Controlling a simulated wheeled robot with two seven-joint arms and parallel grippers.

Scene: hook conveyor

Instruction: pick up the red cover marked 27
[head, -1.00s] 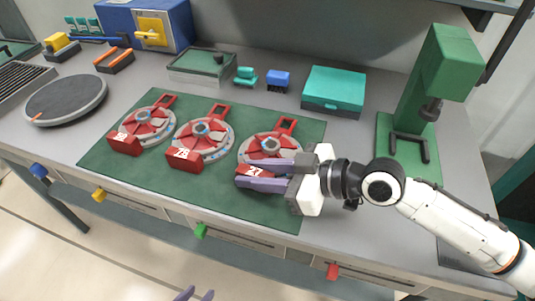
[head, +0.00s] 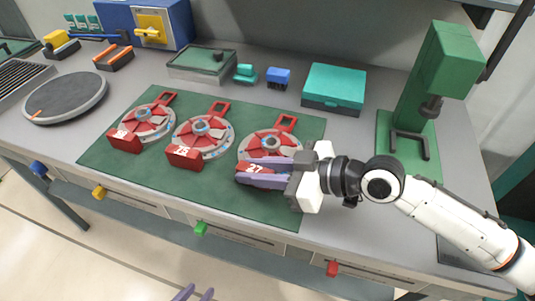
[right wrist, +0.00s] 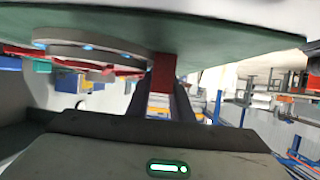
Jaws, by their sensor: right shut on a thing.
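The red cover marked 27 (head: 254,168) sits at the right end of a row of three on the green mat, at the front of a round grey-and-red fixture (head: 270,143). My right gripper (head: 244,171) is shut on its front block, with one purple finger on each side of the number. In the right wrist view the red block (right wrist: 163,72) shows between the dark fingers (right wrist: 162,98). Whether the cover is clear of the fixture cannot be told. My left gripper (head: 194,294) shows only as two parted purple fingertips at the bottom edge, empty and away from the mat.
Two similar red covers, one (head: 184,157) marked 25 and another (head: 124,141), stand to the left on the green mat (head: 150,184). A teal case (head: 334,86) and a green press (head: 440,75) stand behind and right. A grey turntable (head: 66,97) is at left.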

